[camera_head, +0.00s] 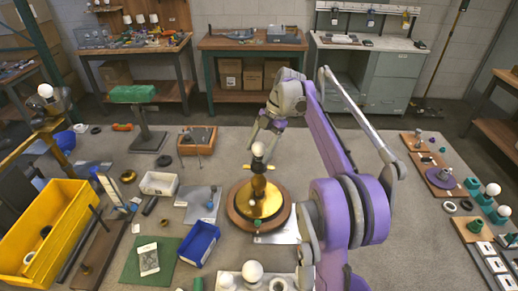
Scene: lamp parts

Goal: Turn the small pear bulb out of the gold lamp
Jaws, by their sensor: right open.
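The gold lamp (262,203) stands upright on a round brown wooden base in the middle of the table. A small white pear bulb (258,149) sits at the top of its stem. My right gripper (264,136) is just above and behind the bulb in the picture, fingers pointing down and open. Whether the fingers touch the bulb is too small to tell, but they do not look closed on it. My right arm comes in from the lower right.
A yellow bin (45,235), a blue tray (199,243) and a white tray (159,183) lie to the left. A green-topped stand (134,95) is behind them. Several white bulbs in holders line the right edge. A white bulb (253,272) stands in front of the lamp.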

